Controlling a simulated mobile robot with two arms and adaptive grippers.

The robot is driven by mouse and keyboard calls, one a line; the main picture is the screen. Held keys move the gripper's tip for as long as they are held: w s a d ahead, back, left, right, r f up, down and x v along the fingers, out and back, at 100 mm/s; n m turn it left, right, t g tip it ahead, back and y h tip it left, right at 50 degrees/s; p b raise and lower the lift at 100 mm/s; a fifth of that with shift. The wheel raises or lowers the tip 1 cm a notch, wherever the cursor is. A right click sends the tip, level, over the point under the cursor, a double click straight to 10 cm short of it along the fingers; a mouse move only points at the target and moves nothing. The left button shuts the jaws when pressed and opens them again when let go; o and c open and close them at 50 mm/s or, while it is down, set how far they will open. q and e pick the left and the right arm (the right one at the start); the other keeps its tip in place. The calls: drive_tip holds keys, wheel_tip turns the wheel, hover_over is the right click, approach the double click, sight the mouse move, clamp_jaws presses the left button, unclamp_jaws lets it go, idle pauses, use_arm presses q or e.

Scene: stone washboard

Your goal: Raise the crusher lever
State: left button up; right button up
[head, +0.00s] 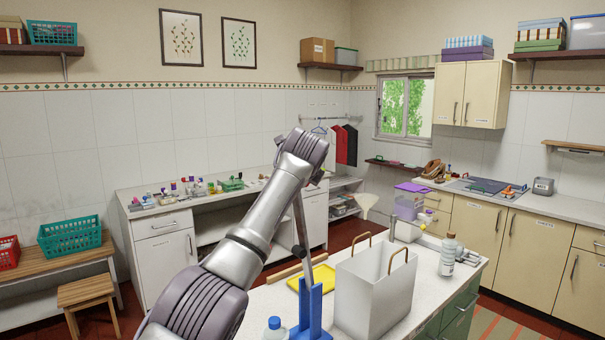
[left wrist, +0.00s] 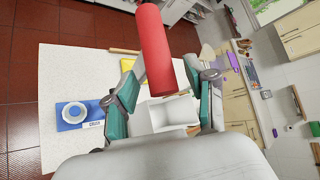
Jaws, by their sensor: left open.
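The crusher's blue stand (head: 312,312) is on the near counter in the head view. Its thin grey lever (head: 301,225) rises steeply from the stand, and its upper end is hidden behind my left arm. In the left wrist view the red handle (left wrist: 153,40) lies between the spread green-and-grey fingers of my left gripper (left wrist: 166,76). The fingers are open, with visible space on both sides of the handle. The blue base with a pale ring (left wrist: 74,112) shows at left there. My left gripper is hidden in the head view. My right gripper is not in view.
A white bag (head: 368,300) with brown handles stands right of the crusher.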

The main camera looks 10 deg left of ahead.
use_arm(q)
drive_tip(key=v, duration=1)
drive_tip(key=shift+f, duration=0.15)
